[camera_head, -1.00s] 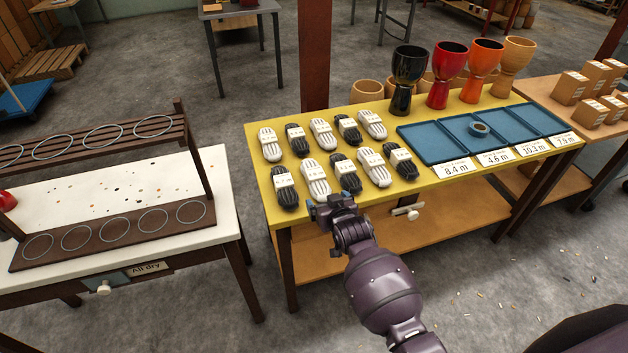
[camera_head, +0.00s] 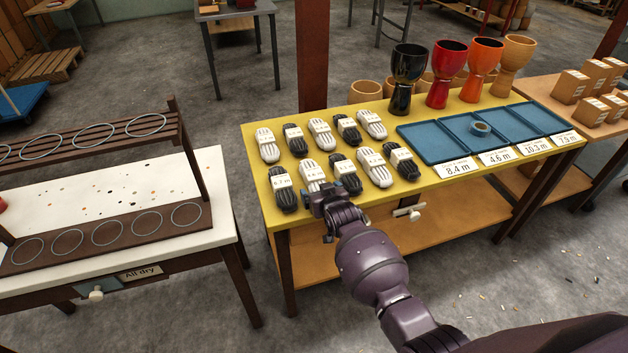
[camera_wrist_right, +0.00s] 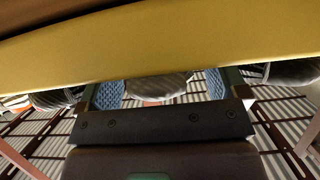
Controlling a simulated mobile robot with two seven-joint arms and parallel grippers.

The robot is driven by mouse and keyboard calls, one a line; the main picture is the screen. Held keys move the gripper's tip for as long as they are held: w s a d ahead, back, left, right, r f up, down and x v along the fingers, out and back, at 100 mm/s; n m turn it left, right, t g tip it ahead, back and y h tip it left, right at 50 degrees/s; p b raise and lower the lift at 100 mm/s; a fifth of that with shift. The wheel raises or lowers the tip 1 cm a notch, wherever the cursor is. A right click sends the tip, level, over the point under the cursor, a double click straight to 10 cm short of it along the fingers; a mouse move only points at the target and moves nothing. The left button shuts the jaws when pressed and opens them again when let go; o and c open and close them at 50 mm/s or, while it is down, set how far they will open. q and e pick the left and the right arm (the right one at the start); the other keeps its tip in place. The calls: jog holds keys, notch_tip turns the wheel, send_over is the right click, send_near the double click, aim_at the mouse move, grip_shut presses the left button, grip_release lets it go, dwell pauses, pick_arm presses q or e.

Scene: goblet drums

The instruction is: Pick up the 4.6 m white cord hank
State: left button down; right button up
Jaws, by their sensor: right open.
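Several cord hanks, white and black with paper bands, lie in two rows on the yellow table (camera_head: 435,193). A white hank (camera_head: 312,171) is second from left in the front row; its band is too small to read surely. My right gripper (camera_head: 327,192) is open at the table's front edge, just in front of this hank and partly covering its near end. In the right wrist view, the pale hank (camera_wrist_right: 160,86) shows between the two blue-padded fingers, partly hidden by the yellow table edge. My left gripper is not in view.
Black hanks (camera_head: 284,188) and (camera_head: 345,174) lie close on either side. Blue trays (camera_head: 437,142) with length cards, one holding a small roll (camera_head: 480,129), are at right. Goblet drums (camera_head: 440,75) stand behind. A white table with a slatted rack (camera_head: 110,238) is at left.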

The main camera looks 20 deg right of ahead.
jog(key=c, duration=1)
